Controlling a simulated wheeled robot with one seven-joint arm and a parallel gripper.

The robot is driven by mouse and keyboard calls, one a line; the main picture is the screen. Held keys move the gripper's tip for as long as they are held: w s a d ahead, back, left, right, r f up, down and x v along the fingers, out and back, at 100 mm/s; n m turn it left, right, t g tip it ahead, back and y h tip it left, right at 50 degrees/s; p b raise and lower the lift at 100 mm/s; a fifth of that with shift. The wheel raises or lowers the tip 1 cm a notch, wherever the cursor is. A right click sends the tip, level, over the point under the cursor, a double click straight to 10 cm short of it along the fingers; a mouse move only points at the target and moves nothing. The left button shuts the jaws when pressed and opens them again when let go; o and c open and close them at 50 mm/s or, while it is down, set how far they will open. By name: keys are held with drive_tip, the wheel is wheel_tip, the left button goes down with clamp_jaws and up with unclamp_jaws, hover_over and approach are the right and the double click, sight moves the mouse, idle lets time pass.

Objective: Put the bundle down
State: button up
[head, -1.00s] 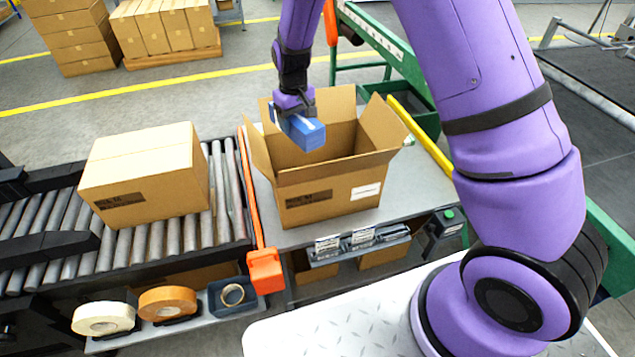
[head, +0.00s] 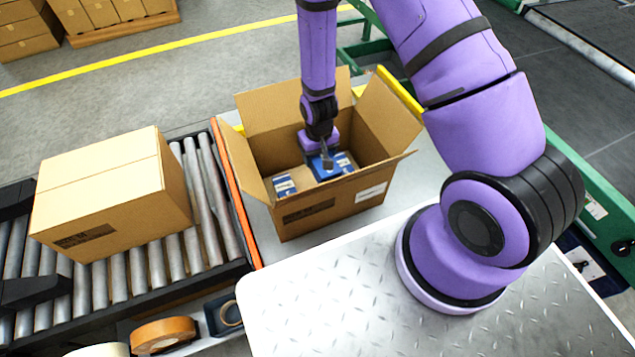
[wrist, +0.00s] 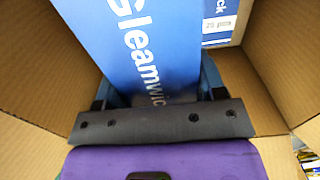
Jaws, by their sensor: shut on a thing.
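My gripper (head: 323,160) is inside the open cardboard box (head: 320,213), shut on a blue bundle (head: 335,168). In the wrist view the bundle (wrist: 150,45) shows a blue face with white lettering, between the fingers. The box stands upright on the grey table with its flaps spread. Another blue and white bundle (head: 284,184) lies in the box at the front left; a blue and white pack also shows beyond the held one in the wrist view (wrist: 218,22). Whether the held bundle touches the box floor is hidden.
A closed carton (head: 110,195) sits on the roller conveyor (head: 205,215) to the left. An orange rail (head: 238,195) runs between conveyor and table. Tape rolls (head: 163,335) lie at the front left. The box flaps and walls stand close around my gripper.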

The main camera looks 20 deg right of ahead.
wheel_tip(320, 180, down, 14)
drive_tip(key=shift+f, duration=0.2)
idle(0.4)
drive_tip(key=shift+f, duration=0.1)
drive_tip(key=o, duration=1.1)
wheel_tip(320, 180, up, 12)
drive_tip(key=shift+r, duration=0.1)
drive_tip(key=shift+r, duration=0.1)
